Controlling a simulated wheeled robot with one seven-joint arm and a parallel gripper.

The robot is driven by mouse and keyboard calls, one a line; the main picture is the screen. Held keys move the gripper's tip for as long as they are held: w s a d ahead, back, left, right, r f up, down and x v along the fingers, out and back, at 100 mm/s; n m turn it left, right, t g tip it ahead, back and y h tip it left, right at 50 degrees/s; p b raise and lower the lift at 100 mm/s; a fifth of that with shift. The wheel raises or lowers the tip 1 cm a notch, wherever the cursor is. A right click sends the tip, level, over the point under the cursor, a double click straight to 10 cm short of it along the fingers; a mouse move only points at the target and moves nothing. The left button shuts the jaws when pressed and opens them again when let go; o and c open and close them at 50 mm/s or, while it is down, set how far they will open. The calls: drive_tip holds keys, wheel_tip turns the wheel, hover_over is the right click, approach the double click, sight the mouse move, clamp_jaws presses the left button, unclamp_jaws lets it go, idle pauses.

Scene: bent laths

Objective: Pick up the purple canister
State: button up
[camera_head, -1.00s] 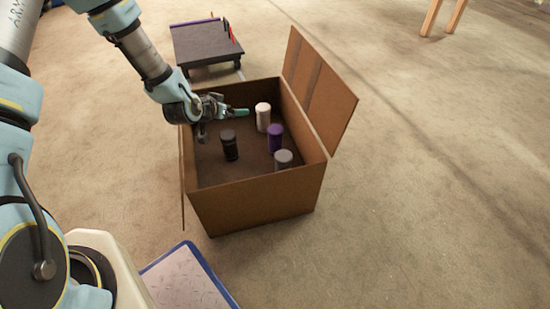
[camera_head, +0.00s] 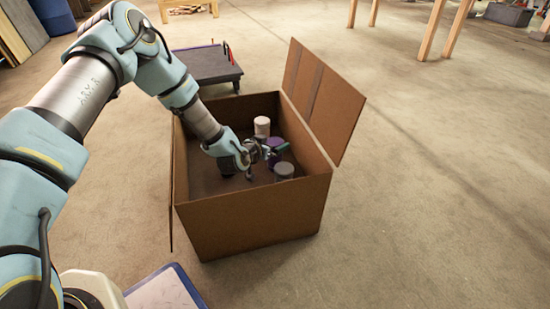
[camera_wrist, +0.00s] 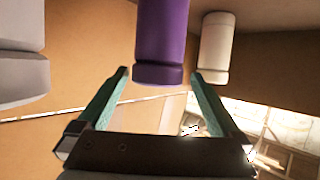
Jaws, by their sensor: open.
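The purple canister (camera_head: 275,142) stands upright inside an open cardboard box and is partly hidden by my gripper in the head view. In the wrist view, the purple canister (camera_wrist: 161,40) appears at the top, lined up between the two green fingers. My gripper (camera_head: 278,152) is down inside the box at the canister. In the wrist view my gripper (camera_wrist: 159,76) is open, with a finger on either side of the canister's end and gaps showing. I cannot tell whether either finger touches it.
The cardboard box (camera_head: 255,221) has tall walls and a raised flap (camera_head: 325,105) on the right. A white canister (camera_head: 262,127) stands behind, a grey canister (camera_head: 284,171) in front, and a dark canister (camera_head: 227,165) to the left, partly hidden. A low dark platform (camera_head: 207,67) stands behind the box.

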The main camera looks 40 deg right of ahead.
drive_tip(key=b+x, duration=0.1)
drive_tip(key=x, duration=0.2)
drive_tip(key=shift+d+f+b, duration=0.3)
drive_tip(key=shift+f+b, duration=0.1)
drive_tip(key=shift+f, duration=0.05)
drive_tip(key=shift+d, duration=0.25)
drive_tip(key=shift+c, duration=0.2)
drive_tip(key=c, duration=1.5)
drive_tip(key=shift+r, duration=0.15)
